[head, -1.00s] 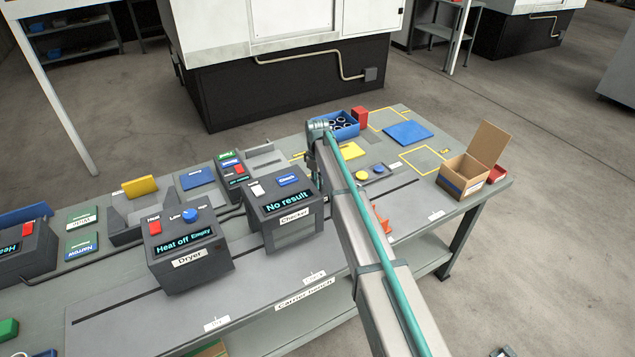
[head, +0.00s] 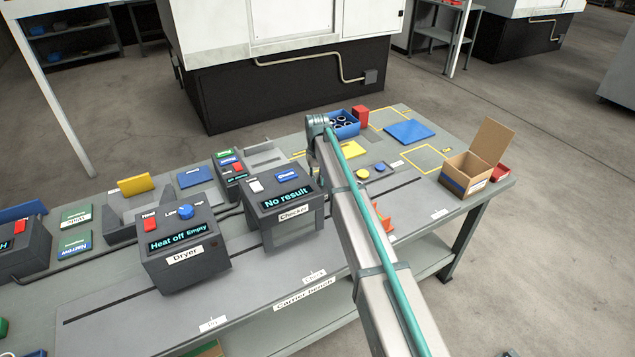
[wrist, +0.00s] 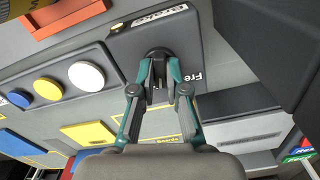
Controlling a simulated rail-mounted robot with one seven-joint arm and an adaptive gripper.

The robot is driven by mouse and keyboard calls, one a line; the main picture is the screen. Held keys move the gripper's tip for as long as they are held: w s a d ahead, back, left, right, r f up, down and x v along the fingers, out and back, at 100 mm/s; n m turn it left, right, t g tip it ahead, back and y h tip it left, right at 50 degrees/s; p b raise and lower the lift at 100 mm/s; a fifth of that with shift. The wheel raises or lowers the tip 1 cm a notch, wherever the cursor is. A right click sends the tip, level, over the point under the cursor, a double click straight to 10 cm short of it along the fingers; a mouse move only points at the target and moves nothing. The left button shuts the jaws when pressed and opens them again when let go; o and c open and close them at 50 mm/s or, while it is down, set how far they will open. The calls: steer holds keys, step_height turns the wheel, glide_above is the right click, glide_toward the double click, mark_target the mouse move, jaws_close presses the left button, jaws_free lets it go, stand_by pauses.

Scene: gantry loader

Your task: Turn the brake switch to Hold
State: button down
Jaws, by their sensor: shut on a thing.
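The brake switch is a dark box (wrist: 125,48) in the wrist view with a round black knob (wrist: 157,54) on its face. Display letters beginning "Fre" show at its right side, partly hidden by a finger.
Blue (wrist: 48,88), yellow (wrist: 20,98) and white (wrist: 86,75) round buttons sit left of the switch. An orange tray (wrist: 62,22) is at upper left. A large dark housing (wrist: 270,45) stands close on the right. The checker (head: 287,205) reads "No result".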

mark_target(318, 181)
steer(key=shift+m+b, duration=0.3)
steer(key=shift+m, duration=1.1)
steer(key=c, duration=1.2)
jaws_free()
steer(key=shift+r, duration=0.1)
step_height(318, 181, up, 12)
steer(key=shift+f, duration=0.1)
